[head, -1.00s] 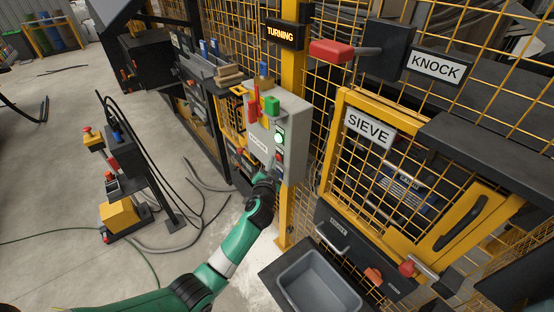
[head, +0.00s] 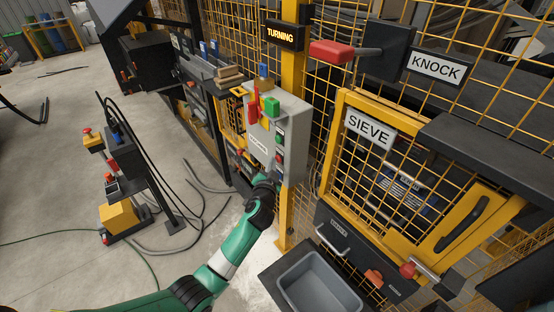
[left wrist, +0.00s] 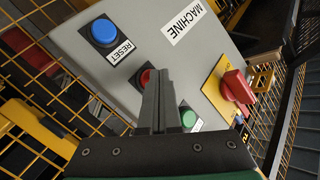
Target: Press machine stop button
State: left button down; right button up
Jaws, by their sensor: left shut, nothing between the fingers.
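The grey machine control box (head: 291,113) stands on the yellow post in the head view. In the left wrist view its panel (left wrist: 140,25) carries a MACHINE label (left wrist: 183,22). A red button (left wrist: 147,76) shows just beside my left gripper (left wrist: 157,72), whose closed fingers partly cover it. I cannot tell whether they touch it. A green button (left wrist: 188,117) lies right of the fingers and a blue RESET button (left wrist: 103,31) at upper left. In the head view the left gripper (head: 275,181) is at the box's lower part, its tips hard to make out.
A red rotary switch (left wrist: 235,86) on a yellow plate sticks out beside the buttons. The yellow mesh fence and SIEVE door (head: 368,130) are to the right. A TURNING sign (head: 280,34) is lit above. A grey bin (head: 318,285) sits below.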

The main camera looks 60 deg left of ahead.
pick_arm(q)
jog(key=shift+s, duration=0.6)
jog(key=shift+p, duration=0.3)
jog(key=s+p, duration=0.2)
jog(key=s, duration=0.1)
jog(key=s+p, duration=0.1)
jog(key=s, duration=0.1)
jog(key=shift+d, duration=0.3)
